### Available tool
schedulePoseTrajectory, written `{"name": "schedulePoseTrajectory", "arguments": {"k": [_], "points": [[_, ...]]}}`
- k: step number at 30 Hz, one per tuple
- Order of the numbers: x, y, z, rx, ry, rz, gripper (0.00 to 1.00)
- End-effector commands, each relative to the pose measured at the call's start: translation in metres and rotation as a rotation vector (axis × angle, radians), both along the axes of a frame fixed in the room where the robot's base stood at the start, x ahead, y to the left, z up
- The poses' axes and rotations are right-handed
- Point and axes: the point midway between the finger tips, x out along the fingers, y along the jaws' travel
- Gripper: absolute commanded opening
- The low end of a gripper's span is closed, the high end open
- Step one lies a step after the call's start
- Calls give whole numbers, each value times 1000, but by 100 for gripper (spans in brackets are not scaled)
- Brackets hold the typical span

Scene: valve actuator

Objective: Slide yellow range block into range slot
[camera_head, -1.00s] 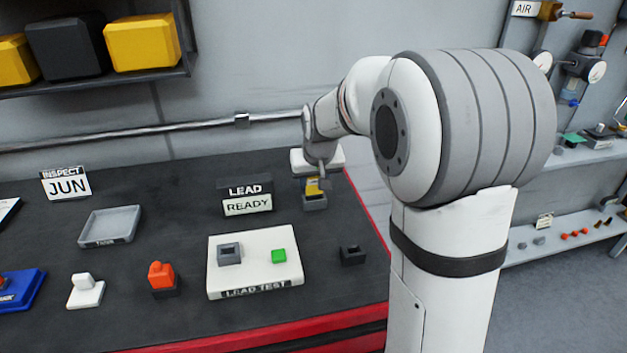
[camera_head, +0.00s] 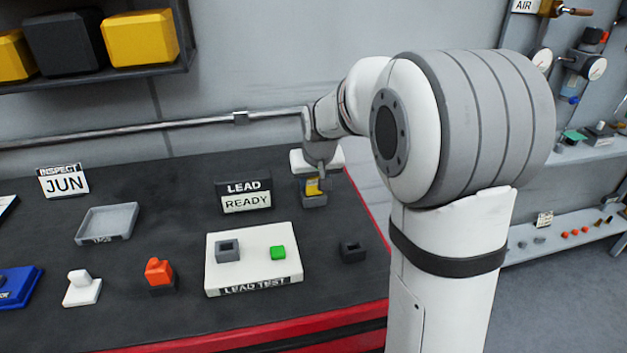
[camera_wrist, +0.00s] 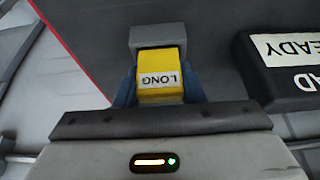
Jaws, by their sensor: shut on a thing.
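The yellow block (camera_head: 314,187), marked LONG, sits at a small grey holder (camera_head: 314,201) near the bench's back right corner. In the wrist view the yellow block (camera_wrist: 160,68) lies between the blue fingers of my gripper (camera_wrist: 160,90), which is shut on it. The grey holder (camera_wrist: 157,37) shows just beyond the block; whether the block is still seated in it I cannot tell. My gripper (camera_head: 314,178) is partly hidden by my wrist in the head view. I cannot make out which part is the range slot.
The LEAD READY sign (camera_head: 244,196) stands close left of the gripper. The white LEAD TEST board (camera_head: 255,279), an empty-looking dark holder (camera_head: 352,252) and a grey tray (camera_head: 106,223) are on the bench. A wall shelf (camera_head: 598,230) with small parts is at the right.

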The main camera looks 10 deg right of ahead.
Motion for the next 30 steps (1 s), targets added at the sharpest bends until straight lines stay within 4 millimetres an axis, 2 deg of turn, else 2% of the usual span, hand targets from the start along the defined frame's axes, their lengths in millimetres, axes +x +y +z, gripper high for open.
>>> {"name": "schedulePoseTrajectory", "arguments": {"k": [5,6,15,23,30], "points": [[0,0,-6,0,0,0,13],[0,0,-5,0,0,0,38],[0,0,-4,0,0,0,61],[-1,0,-2,0,-1,0,61],[-14,0,31,0,-5,0,61]]}}
